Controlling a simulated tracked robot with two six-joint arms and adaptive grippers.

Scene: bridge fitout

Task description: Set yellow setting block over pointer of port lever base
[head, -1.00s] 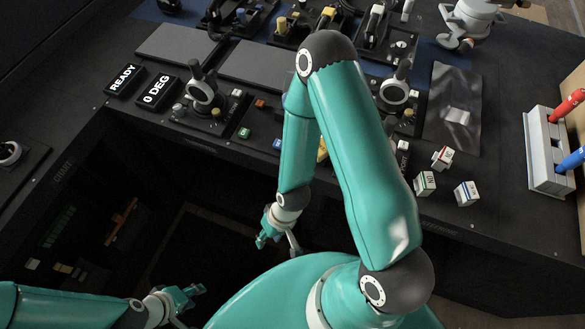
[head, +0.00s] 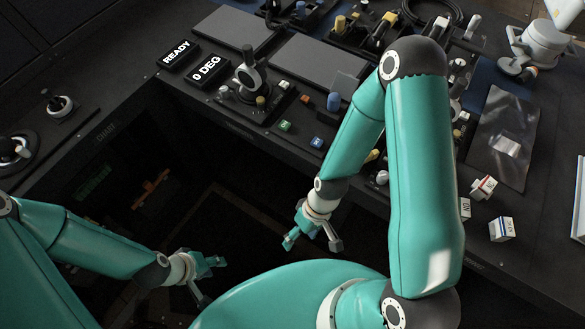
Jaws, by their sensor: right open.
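The port lever base (head: 262,108) is the left of the two lever units, with a dark lever standing up from it. Its pointer is too small to make out. A yellow block (head: 372,156), likely the yellow setting block, sits at the console's front edge, mostly hidden behind my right arm. My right gripper (head: 314,240) is open and empty, hanging below the console edge, apart from the blocks. My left gripper (head: 212,278) looks open and empty, low at the left over the dark recess, far from the lever base.
A green block (head: 285,126) and a blue block (head: 317,143) sit along the front edge. Flat grey panels lie behind.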

